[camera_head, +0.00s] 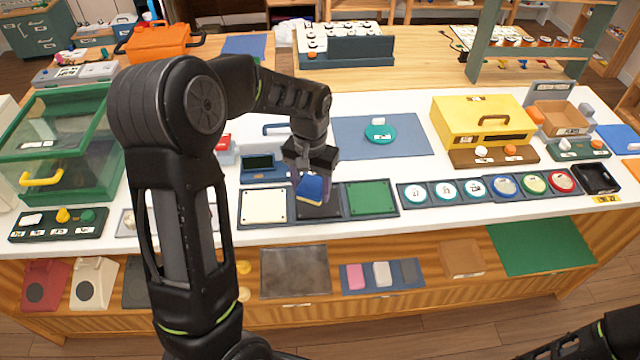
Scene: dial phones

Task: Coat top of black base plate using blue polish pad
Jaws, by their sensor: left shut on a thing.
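My left gripper (312,172) points down over the middle of the plate row and is shut on the blue polish pad (312,188). The pad is blue with a pale lower edge and looks tilted. It is at the black base plate (326,212), covering part of it; I cannot tell whether it touches the top. The black plate sits between a cream plate (263,205) on the left and a green plate (371,198) on the right, in one dark tray. My right gripper is not in view; only part of that arm shows at the lower right.
Behind the plates are a small blue device (262,168) and a blue mat (350,135) with a teal disc (380,133). A row of round dials (475,188) lies to the right. A yellow box (482,122) stands behind it. A green glass case (60,140) stands left.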

